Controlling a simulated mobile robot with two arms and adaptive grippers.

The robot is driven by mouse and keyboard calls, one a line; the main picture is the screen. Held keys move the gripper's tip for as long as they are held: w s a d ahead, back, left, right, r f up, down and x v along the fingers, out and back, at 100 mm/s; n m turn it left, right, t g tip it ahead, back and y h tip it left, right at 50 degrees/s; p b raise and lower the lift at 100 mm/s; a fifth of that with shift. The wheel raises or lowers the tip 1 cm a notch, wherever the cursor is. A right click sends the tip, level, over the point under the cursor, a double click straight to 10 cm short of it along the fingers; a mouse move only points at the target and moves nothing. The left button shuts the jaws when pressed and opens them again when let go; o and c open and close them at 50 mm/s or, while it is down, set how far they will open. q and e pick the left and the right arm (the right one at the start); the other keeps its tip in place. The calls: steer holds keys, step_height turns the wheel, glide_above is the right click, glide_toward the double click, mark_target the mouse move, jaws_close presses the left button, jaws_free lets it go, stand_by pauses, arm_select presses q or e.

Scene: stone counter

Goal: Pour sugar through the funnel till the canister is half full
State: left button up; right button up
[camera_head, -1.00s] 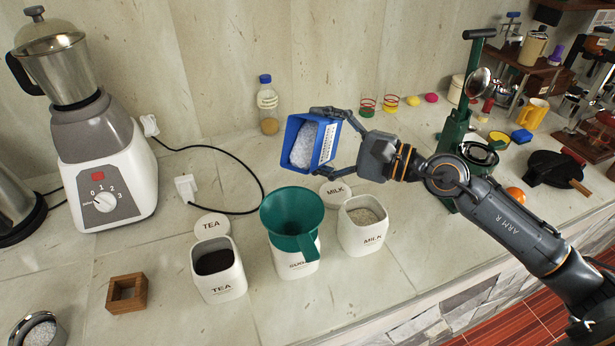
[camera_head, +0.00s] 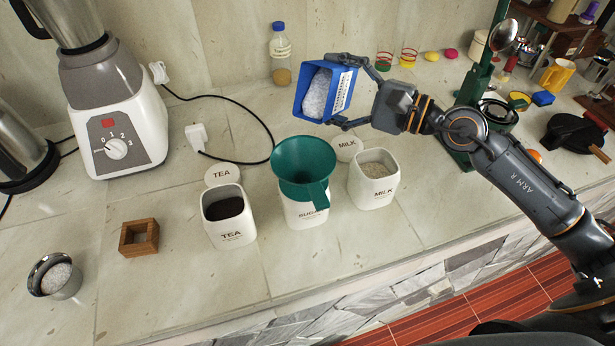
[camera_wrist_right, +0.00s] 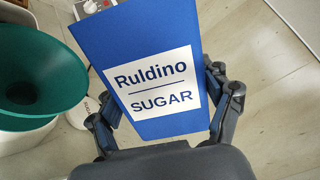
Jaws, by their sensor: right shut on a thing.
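My right gripper (camera_head: 346,92) is shut on a blue sugar box (camera_head: 341,91), tilted with its open end toward the left and white sugar (camera_head: 316,93) showing inside. The box's label reads "Ruldino SUGAR" in the right wrist view (camera_wrist_right: 154,84). It is above and behind the green funnel (camera_head: 304,166), slightly to its right. The funnel sits on the white sugar canister (camera_head: 306,214); it also shows at the left of the right wrist view (camera_wrist_right: 40,75). The funnel hides the canister's inside, so its fill cannot be seen. No stream of sugar shows. My left gripper is not in view.
The tea canister (camera_head: 229,223) stands left of the sugar canister, the milk canister (camera_head: 374,186) right of it, both open. A bottle (camera_head: 281,55) stands behind. The front counter is clear.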

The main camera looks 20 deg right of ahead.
stand_by(0.3)
steer(key=shift+f+n+b, duration=0.1)
steer(key=shift+n+b, duration=0.2)
steer(key=shift+b, duration=0.35)
stand_by(0.7)
steer(key=shift+n+b, duration=0.3)
steer(key=shift+b, duration=0.35)
steer(key=shift+f, duration=0.15)
stand_by(0.7)
steer(key=shift+n+b, duration=0.3)
steer(key=shift+b, duration=0.35)
steer(key=shift+a, duration=0.1)
stand_by(2.0)
steer(key=shift+s+f+n+b, duration=0.15)
steer(key=shift+n+b, duration=0.25)
steer(key=shift+b, duration=0.3)
stand_by(1.4)
